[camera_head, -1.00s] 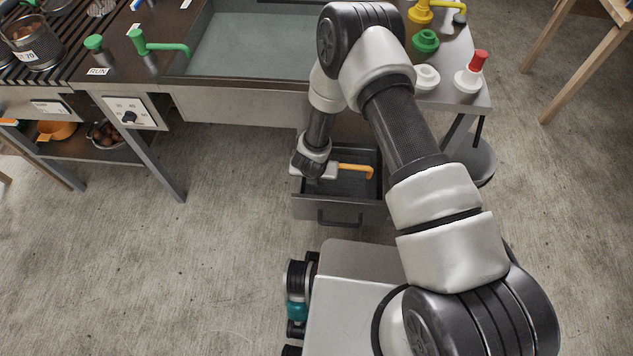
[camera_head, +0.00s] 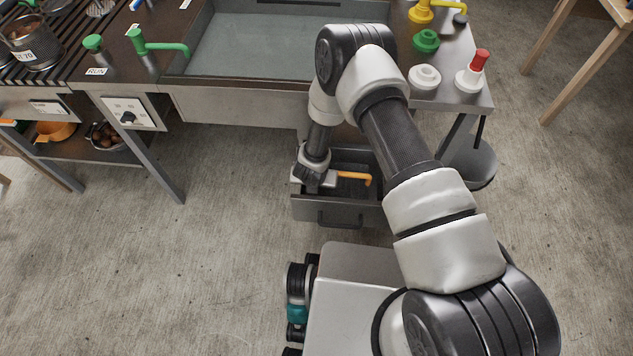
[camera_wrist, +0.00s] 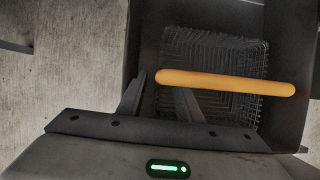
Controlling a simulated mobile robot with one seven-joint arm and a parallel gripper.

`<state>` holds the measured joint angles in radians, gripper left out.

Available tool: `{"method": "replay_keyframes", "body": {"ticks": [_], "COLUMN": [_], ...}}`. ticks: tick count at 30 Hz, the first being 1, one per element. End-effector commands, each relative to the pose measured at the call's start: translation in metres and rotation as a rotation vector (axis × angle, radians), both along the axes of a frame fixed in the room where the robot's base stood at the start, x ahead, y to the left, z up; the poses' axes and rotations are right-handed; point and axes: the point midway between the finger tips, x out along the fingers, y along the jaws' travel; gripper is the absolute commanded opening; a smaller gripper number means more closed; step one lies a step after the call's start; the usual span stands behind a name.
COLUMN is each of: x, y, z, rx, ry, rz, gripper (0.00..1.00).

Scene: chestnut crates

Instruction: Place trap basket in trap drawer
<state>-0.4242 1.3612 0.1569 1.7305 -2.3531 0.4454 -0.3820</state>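The trap basket is a dark wire-mesh basket (camera_wrist: 215,50) with an orange bar handle (camera_wrist: 240,84). It sits inside the dark grey pulled-out trap drawer (camera_head: 340,213) below the sink counter. The orange handle also shows in the head view (camera_head: 355,177). In the wrist view the drawer's walls (camera_wrist: 290,50) surround the mesh. My gripper (camera_wrist: 160,82) is low over the drawer with its two fingers apart. The handle's left end lies near the fingertips, and the right fingertip meets its lower edge. My arm covers part of the drawer in the head view.
The counter with its sink basin (camera_head: 260,45) stands above and behind the drawer. A counter leg (camera_head: 160,165) is on the left. A grey round bin (camera_head: 472,165) stands right of the drawer. The floor (camera_head: 190,265) to the left is clear.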

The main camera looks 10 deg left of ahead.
Motion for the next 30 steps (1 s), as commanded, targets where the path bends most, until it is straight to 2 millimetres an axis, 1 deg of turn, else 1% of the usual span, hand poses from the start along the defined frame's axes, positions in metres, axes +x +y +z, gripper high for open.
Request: {"method": "replay_keyframes", "body": {"ticks": [5,8,15,18,21,25,30], "x": [-0.002,-0.007,-0.028,-0.035,-0.041,-0.045,-0.047], "y": [0.000,0.000,0.000,0.000,0.000,-0.001,-0.001], "z": [0.008,0.023,0.072,0.089,0.101,0.110,0.113], "rx": [0.000,0.001,0.001,0.001,0.000,0.000,0.000], "ry": [0.000,0.000,0.000,-0.001,0.000,0.000,0.000], "rz": [0.000,-0.001,-0.001,0.000,0.000,0.000,0.000], "gripper": [0.32,0.32,0.32,0.32,0.32,0.32,0.32]}}
